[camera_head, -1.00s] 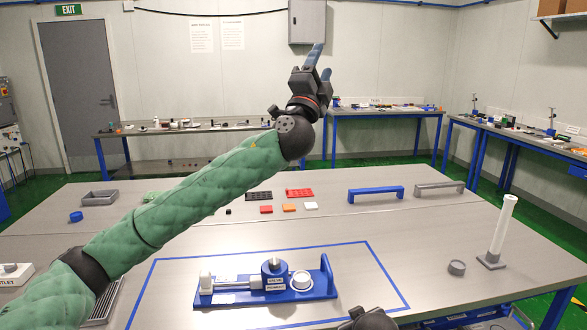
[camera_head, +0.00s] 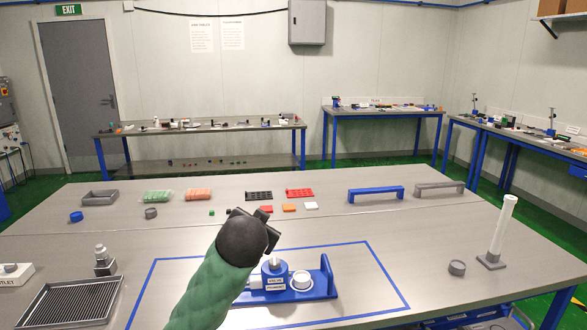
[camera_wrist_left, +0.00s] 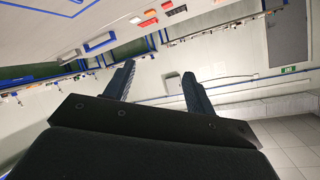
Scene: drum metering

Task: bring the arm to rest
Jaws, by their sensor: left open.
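My left arm (camera_head: 215,280) rises from the bottom edge in the head view, and its dark wrist end (camera_head: 245,236) is at the middle of the table. It covers the left part of the blue metering fixture (camera_head: 324,285). The fixture's blue drum with a label and a white cup remain in sight. The fingers do not show clearly in the head view. In the left wrist view my left gripper (camera_wrist_left: 158,69) has its two fingers apart, with nothing between them. The room appears upside down there. My right gripper is not in view.
A white tube on a stand (camera_head: 503,230) and a grey ring (camera_head: 457,268) are at the right. A ribbed tray (camera_head: 70,303) and a metal block (camera_head: 105,261) are at the left. Small trays and tiles line the back.

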